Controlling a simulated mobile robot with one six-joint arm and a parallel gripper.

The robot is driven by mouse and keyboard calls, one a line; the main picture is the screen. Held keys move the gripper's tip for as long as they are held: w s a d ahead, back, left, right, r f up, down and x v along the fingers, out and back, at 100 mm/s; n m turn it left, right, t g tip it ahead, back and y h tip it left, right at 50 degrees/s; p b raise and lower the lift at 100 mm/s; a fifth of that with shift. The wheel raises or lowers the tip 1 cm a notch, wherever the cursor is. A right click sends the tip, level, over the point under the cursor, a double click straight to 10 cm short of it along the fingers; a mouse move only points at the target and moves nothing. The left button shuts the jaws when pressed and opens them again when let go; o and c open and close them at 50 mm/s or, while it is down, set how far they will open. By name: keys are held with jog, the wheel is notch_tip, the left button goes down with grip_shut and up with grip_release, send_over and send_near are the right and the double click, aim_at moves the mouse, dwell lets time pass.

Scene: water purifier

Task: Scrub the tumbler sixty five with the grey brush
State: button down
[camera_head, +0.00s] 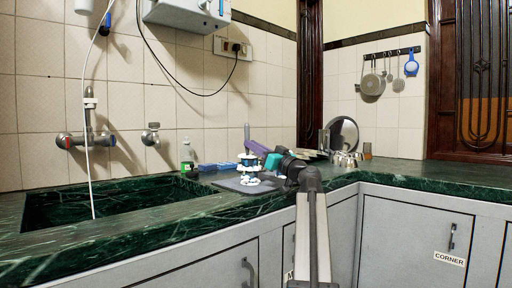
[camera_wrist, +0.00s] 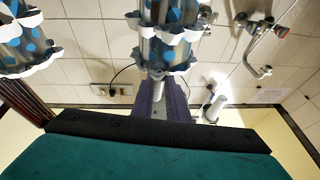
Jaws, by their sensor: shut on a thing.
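My gripper (camera_head: 249,145), with purple fingers and a teal body, reaches left over the counter. A slim grey upright piece, which looks like the grey brush (camera_head: 247,131), shows at its fingertips; the fingers are shut on it. White frilled tumblers with blue dots (camera_head: 249,172) stand stacked close below the fingers. The wrist view shows these dotted tumblers (camera_wrist: 165,52) large. No number is readable, and the brush's bristles are hidden.
The dark green sink basin (camera_head: 105,207) lies to the left. Shiny cups (camera_head: 346,159) and a round steel plate (camera_head: 343,134) stand to the right. The right counter is mostly clear.

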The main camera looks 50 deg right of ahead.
jog(key=shift+s+a, duration=0.1)
jog(key=shift+a, duration=0.05)
dwell(0.3)
jog(key=shift+s+a, duration=0.1)
jog(key=shift+s, duration=0.3)
jog(key=shift+s, duration=0.3)
jog(key=shift+w+d, duration=0.4)
jog(key=shift+d, duration=0.15)
dwell(0.5)
jog(key=shift+r, duration=0.1)
